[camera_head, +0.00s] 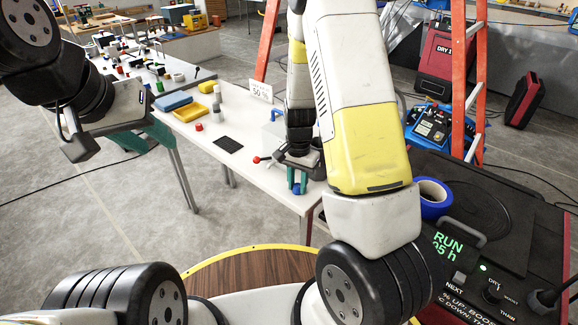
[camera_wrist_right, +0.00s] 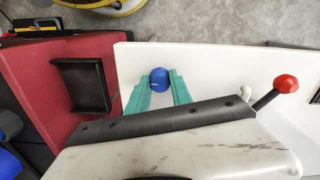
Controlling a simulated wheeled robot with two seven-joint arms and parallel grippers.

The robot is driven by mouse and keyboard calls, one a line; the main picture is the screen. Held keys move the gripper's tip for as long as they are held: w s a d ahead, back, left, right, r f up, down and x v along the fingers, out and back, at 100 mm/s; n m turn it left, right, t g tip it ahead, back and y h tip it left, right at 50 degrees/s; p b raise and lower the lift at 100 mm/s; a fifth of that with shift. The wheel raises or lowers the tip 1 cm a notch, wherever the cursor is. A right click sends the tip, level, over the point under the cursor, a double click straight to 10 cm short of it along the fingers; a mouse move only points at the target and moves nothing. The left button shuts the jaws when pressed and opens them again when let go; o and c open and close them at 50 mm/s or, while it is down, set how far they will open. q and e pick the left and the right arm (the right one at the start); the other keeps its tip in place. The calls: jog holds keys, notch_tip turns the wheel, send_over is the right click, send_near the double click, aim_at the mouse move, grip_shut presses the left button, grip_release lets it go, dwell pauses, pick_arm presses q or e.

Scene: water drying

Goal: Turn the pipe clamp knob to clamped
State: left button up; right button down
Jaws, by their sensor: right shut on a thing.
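A round blue knob (camera_wrist_right: 159,80) sits between the teal fingertips of my right gripper (camera_wrist_right: 158,90) in the right wrist view. The fingers are closed against its sides. In the head view the blue knob (camera_head: 297,189) shows low between the fingers of my right gripper (camera_head: 297,182), at the near end of the white table (camera_head: 248,132). What the knob is mounted on is hidden. My left gripper (camera_head: 163,136) is at the left, over the floor beside the table, away from the knob; its finger gap is unclear.
A red-tipped lever (camera_wrist_right: 286,83) is close beside my right gripper. Blue and yellow trays (camera_head: 188,111) and a black mat (camera_head: 228,144) lie on the table. A dark dryer panel (camera_head: 490,235) with a blue tape roll (camera_head: 432,198) stands at right. An orange ladder (camera_head: 482,80) stands behind.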

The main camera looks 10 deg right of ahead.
aim_at(297, 186)
jog(key=c, duration=1.1)
grip_release()
jog(key=shift+c, duration=0.2)
jog(key=shift+r, duration=0.1)
notch_tip(297, 186, up, 7)
jog(key=shift+w+r, duration=0.1)
jog(key=shift+r, duration=0.25)
